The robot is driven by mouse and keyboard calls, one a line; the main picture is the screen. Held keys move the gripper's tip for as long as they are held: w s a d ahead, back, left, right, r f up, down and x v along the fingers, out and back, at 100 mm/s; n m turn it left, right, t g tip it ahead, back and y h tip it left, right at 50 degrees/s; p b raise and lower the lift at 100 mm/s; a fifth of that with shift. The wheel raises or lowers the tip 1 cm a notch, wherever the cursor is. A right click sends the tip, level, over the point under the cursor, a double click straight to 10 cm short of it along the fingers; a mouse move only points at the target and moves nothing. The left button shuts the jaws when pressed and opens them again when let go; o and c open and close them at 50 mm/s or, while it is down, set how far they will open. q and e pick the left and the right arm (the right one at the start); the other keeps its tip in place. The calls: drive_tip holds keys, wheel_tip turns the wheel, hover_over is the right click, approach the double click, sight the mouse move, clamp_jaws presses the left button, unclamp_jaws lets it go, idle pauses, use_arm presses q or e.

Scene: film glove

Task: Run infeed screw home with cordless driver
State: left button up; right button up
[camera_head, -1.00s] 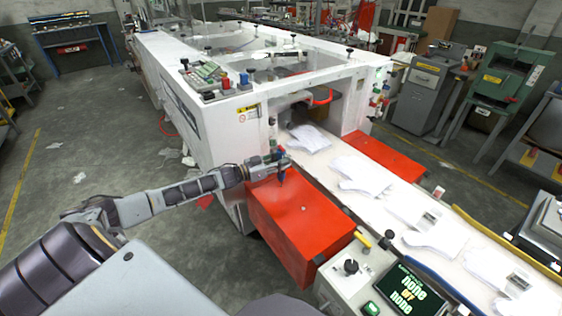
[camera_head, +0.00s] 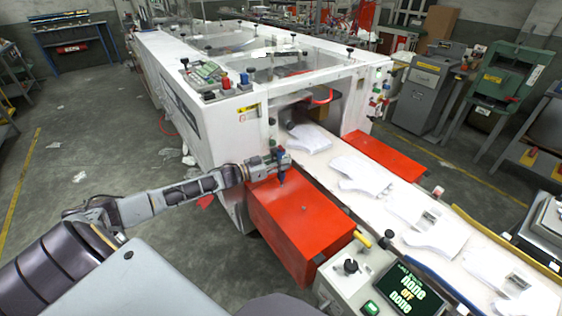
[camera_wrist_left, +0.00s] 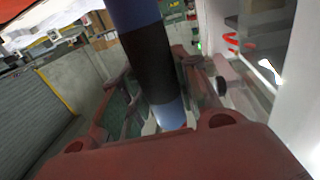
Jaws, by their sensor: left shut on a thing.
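My left gripper (camera_head: 279,164) is shut on a slim dark blue and black tool, seemingly the cordless driver (camera_head: 282,178). It holds the driver near upright, tip down, above the far end of the red cover (camera_head: 290,225). In the left wrist view the driver (camera_wrist_left: 150,60) stands between the fingers, blue at the top, black in the middle and pale at the lower end. A small round grey spot, perhaps the infeed screw (camera_head: 304,209), shows on the red cover, to the right of the tip. Whether the tip touches the cover cannot be told. My right gripper is out of view.
The white machine housing (camera_head: 225,145) rises right behind my gripper. White gloves (camera_head: 365,180) lie along the white belt (camera_head: 340,155) to the right. A control box (camera_head: 350,275) with a lit screen (camera_head: 402,290) stands at the front. The floor at left is mostly clear.

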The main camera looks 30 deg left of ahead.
use_arm(q)
drive_tip(key=shift+r, duration=0.1)
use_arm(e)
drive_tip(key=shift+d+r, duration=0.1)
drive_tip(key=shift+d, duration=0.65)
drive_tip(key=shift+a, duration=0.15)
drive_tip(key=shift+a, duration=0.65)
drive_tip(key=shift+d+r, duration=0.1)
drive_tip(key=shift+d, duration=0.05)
